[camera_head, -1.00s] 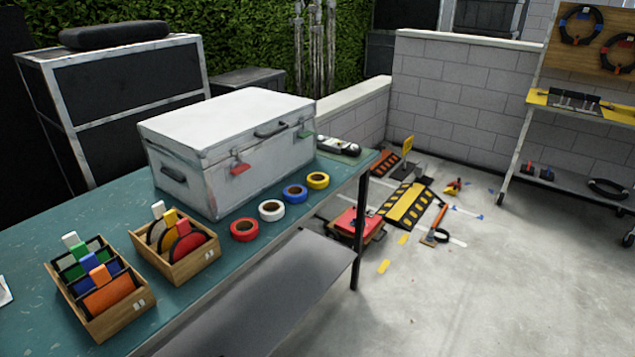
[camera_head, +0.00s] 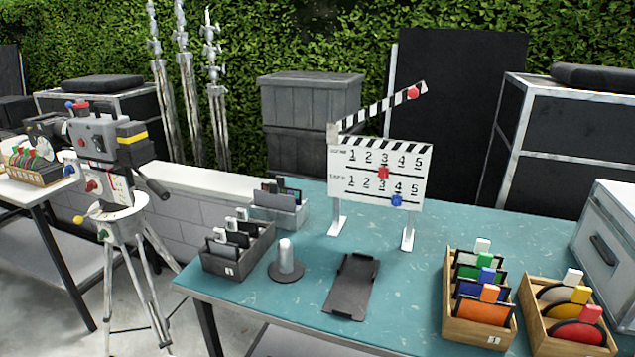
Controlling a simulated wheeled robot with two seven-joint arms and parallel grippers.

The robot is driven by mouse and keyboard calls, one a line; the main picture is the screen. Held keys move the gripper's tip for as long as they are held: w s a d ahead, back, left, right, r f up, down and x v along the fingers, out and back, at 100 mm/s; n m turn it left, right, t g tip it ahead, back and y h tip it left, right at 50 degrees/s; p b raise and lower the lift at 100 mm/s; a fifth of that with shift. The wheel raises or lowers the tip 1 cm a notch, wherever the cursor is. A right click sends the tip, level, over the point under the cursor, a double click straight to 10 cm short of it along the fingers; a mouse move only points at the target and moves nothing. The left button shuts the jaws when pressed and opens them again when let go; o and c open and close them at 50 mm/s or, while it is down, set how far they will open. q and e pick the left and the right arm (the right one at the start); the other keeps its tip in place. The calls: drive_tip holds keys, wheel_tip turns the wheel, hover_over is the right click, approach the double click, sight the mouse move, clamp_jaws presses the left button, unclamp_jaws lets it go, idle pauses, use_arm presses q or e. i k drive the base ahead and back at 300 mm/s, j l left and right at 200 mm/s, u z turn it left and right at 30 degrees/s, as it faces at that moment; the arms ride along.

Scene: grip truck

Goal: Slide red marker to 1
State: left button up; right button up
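The red marker (camera_head: 383,173) is a small red piece on the white clapperboard (camera_head: 345,188), below the 3 of the upper row of numbers 1 to 5. A blue marker (camera_head: 397,201) sits below the 4 of the lower row. The clapperboard stands upright on two white legs on the teal table (camera_head: 400,300). Its striped top stick is raised, with a red knob (camera_head: 414,93) near its end. Neither of my grippers is in view.
Wooden boxes of colored discs and cards (camera_head: 480,330) stand at the table's right front. A dark flat tray (camera_head: 351,286), a grey post on a round base (camera_head: 286,262) and a dark card box (camera_head: 238,250) stand in front and left. A camera on a tripod (camera_head: 105,150) is at the left.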

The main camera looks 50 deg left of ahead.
sight(383, 173)
drive_tip(key=u, duration=1.25)
